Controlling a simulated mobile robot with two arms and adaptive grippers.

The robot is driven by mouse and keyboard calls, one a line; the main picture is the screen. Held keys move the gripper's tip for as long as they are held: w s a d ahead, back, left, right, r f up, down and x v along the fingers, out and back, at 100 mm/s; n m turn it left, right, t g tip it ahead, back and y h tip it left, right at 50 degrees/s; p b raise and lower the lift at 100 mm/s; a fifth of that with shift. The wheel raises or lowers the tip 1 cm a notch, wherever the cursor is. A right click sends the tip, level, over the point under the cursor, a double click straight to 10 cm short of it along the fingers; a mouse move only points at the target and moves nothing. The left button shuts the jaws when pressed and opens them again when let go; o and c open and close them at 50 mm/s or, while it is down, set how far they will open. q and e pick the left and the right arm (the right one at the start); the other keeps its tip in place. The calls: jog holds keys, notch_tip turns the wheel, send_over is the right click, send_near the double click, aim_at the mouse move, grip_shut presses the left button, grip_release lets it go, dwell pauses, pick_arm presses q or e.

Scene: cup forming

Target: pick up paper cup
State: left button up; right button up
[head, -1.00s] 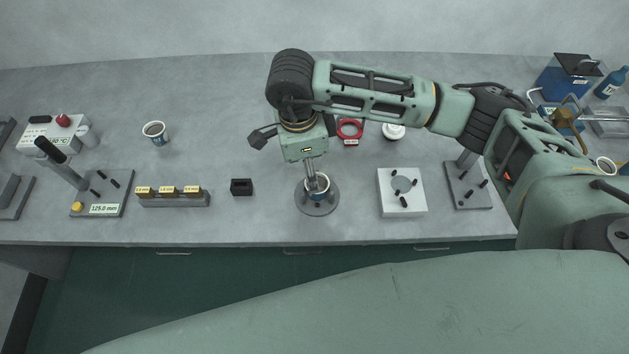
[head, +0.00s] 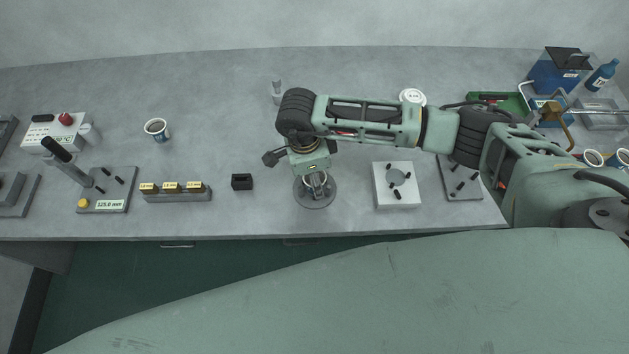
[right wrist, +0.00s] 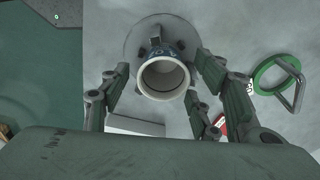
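A white paper cup with a dark blue band stands in a round grey holder (head: 314,201) near the front edge of the bench. In the right wrist view the cup (right wrist: 163,77) shows its open mouth, with the grey holder (right wrist: 140,38) around its base. My right gripper (head: 316,182) is right above the holder and hides most of the cup in the head view. In the right wrist view the gripper (right wrist: 160,85) has its fingers apart on both sides of the cup, with a gap visible on the left. My left gripper is not in view.
Another paper cup (head: 156,128) stands at the back left, and two more (head: 592,158) (head: 622,158) at the far right. A white block with pegs (head: 397,186) is right of the holder. A small black block (head: 242,182) is to its left.

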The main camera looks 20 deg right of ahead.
jog(key=c, duration=0.7)
